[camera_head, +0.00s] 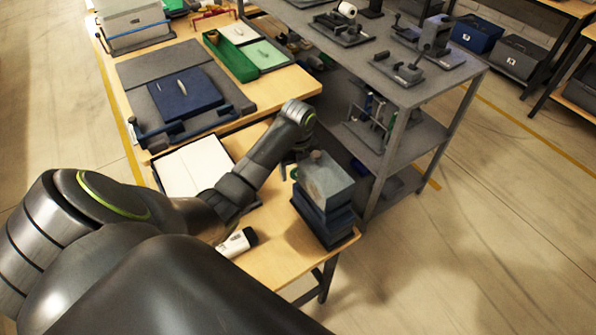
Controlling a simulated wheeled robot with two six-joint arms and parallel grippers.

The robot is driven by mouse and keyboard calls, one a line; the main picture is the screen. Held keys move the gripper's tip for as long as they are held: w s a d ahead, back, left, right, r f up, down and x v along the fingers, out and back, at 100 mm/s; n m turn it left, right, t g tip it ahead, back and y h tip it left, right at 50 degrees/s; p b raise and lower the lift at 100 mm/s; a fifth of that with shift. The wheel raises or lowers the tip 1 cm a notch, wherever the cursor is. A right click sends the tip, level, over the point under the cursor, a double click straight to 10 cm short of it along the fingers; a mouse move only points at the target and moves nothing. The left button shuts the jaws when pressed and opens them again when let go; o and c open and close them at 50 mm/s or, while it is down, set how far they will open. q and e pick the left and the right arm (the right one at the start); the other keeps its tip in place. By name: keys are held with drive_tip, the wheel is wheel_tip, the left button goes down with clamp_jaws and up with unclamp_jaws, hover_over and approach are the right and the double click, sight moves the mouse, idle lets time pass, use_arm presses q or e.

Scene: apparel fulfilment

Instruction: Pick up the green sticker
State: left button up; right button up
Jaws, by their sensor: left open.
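My left arm comes in from the left and reaches across the near table. Its wrist bends down at the near table's right side, and my left gripper (290,166) points down there, open, just left of a stack of dark blue folded items with a grey top (326,180). A small green sticker cannot be made out for certain. A pale green sheet (272,57) with a small green mark lies beside a green tray (228,56) at the back, well away from the gripper. What lies under the gripper is too small to tell. My right gripper is not in view.
A white sheet (185,170) lies on a dark board, partly behind my arm. A white handheld device (236,243) lies near the front edge. A dark blue folded garment (185,96) lies on a grey board behind. A grey metal shelf (405,97) stands close on the right.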

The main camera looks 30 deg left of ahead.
use_arm(q)
drive_tip(key=c, duration=0.8)
drive_tip(key=shift+o, duration=0.2)
drive_tip(key=shift+r, duration=0.1)
wheel_tip(320, 180, up, 5)
drive_tip(key=shift+w+r+b, duration=0.1)
drive_tip(key=shift+b, duration=0.45)
wheel_tip(320, 180, up, 10)
drive_tip(key=s+d+p, duration=0.1)
drive_tip(key=d+p, duration=0.2)
drive_tip(key=p, duration=0.8)
drive_tip(key=shift+s+p, duration=0.15)
drive_tip(key=shift+p, duration=0.15)
